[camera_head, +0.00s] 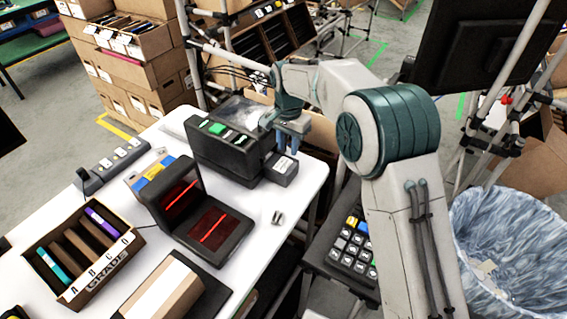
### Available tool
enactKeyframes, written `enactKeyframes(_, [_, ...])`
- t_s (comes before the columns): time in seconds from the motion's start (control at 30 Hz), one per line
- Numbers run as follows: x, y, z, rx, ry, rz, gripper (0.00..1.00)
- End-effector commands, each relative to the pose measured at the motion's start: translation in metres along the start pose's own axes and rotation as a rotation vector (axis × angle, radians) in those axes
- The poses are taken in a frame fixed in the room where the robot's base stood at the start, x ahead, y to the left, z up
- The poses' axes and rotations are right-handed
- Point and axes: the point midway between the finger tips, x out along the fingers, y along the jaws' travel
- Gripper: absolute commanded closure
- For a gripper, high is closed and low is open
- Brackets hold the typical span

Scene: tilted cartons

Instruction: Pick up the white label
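A black label printer (228,150) with a green button on top stands at the table's far right corner. A small pale patch, which looks like the white label (282,167), shows on the dark block at the printer's right front. My gripper (289,148) has blue fingers pointing down, just above and behind that patch. The fingers look parted, with nothing visible between them. I cannot tell whether they touch the label.
A black scanner (205,218) with red lines, a carton of coloured slabs (83,251) and a brown box (165,290) crowd the white table (285,195). A small grey piece (278,218) lies near its right edge. A keypad (352,248) and lined bin (508,240) stand right.

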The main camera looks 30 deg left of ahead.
Motion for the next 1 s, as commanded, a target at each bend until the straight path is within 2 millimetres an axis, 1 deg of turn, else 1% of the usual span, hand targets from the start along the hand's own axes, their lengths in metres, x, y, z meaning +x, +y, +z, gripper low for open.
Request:
enactKeyframes(0.1, [0.015, 0.000, 0.000, 0.000, -0.001, 0.002, 0.71])
enactKeyframes(0.27, [0.024, 0.000, 0.000, 0.000, 0.000, 0.000, 0.71])
enactKeyframes(0.33, [0.031, -0.001, 0.000, 0.000, -0.001, 0.001, 0.71])
enactKeyframes(0.6, [0.068, -0.004, -0.001, 0.000, -0.001, 0.001, 0.71])
enactKeyframes(0.7, [0.073, -0.004, -0.001, 0.000, 0.000, 0.000, 0.71])
enactKeyframes(0.9, [0.074, -0.004, -0.001, 0.000, 0.001, -0.001, 0.71])
enactKeyframes(0.97, [0.074, -0.004, -0.001, 0.000, 0.001, -0.001, 0.88])
enactKeyframes(1.0, [0.074, -0.004, -0.001, 0.000, 0.001, -0.001, 0.99])
